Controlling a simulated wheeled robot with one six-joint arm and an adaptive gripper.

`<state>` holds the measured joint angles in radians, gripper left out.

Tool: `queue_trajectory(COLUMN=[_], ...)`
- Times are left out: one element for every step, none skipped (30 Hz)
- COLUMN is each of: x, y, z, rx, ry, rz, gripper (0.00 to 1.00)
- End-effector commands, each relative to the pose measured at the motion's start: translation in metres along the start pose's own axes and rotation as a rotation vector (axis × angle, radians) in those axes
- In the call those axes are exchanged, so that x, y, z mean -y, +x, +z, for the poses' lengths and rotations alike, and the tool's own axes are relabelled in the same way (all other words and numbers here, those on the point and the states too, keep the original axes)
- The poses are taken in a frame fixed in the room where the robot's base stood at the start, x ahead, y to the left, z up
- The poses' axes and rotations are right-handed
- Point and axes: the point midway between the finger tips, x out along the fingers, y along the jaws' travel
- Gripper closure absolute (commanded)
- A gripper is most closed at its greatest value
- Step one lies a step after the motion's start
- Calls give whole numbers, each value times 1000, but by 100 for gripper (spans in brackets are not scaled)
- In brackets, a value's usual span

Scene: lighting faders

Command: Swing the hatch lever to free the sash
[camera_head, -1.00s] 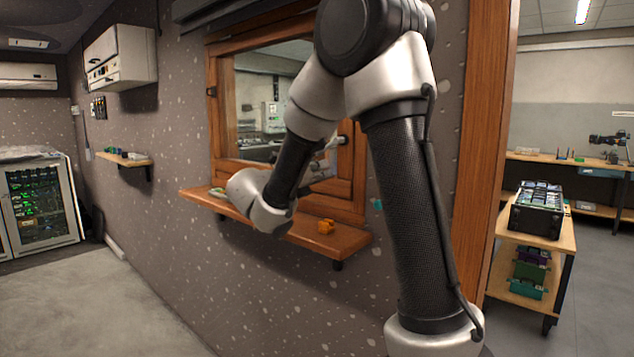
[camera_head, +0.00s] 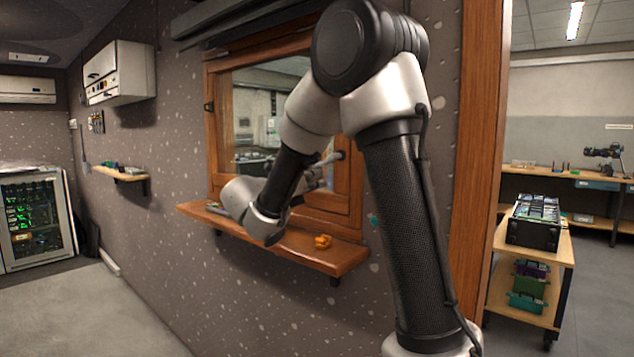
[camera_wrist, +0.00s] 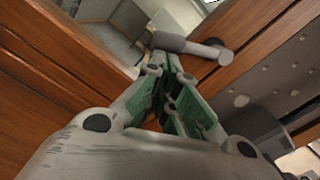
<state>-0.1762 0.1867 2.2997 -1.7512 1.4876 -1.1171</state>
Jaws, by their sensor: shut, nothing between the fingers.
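The hatch lever (camera_wrist: 188,44) is a grey bar with a round pivot, mounted on the wooden window frame in the wrist view. It shows small in the head view (camera_head: 339,156) at the right side of the window. The wooden sash (camera_wrist: 55,70) with its glass lies to the left. My gripper (camera_wrist: 160,62) has green-padded fingers, shut and empty. Its tips are just below the lever's free end in the picture; I cannot tell whether they touch it. In the head view my gripper (camera_head: 316,176) is in front of the window, partly hidden by my arm.
A wooden shelf (camera_head: 305,251) runs below the window with an orange object (camera_head: 322,241) on it. A smaller shelf (camera_head: 121,175) is on the wall to the left. A cart (camera_head: 554,262) stands beyond the doorway at right. The floor at left is clear.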

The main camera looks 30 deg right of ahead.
Motion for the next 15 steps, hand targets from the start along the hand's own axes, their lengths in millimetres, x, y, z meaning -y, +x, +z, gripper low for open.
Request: queue_trajectory(x=[0,-1,-1,-1,-1,-2,-2,-2,-3,-3,-3,-4,-4,-5,-6], y=[0,0,0,0,0,0,0,0,0,0,0,0,0,0,0], z=[1,1,1,2,2,2,3,3,4,5,6,7,8,10,11], rx=[0,0,0,0,0,0,0,0,0,0,0,0,1,1,1], ry=[7,12,19,24,29,37,44,52,65,76,88,107,122,139,162], rz=[0,0,-1,-1,-1,-2,-2,-2,-3,-3,-4,-5,-6,-6,-8], gripper=[100,100,100,100,100,100,100,100,100,100,100,100,100,100,100])
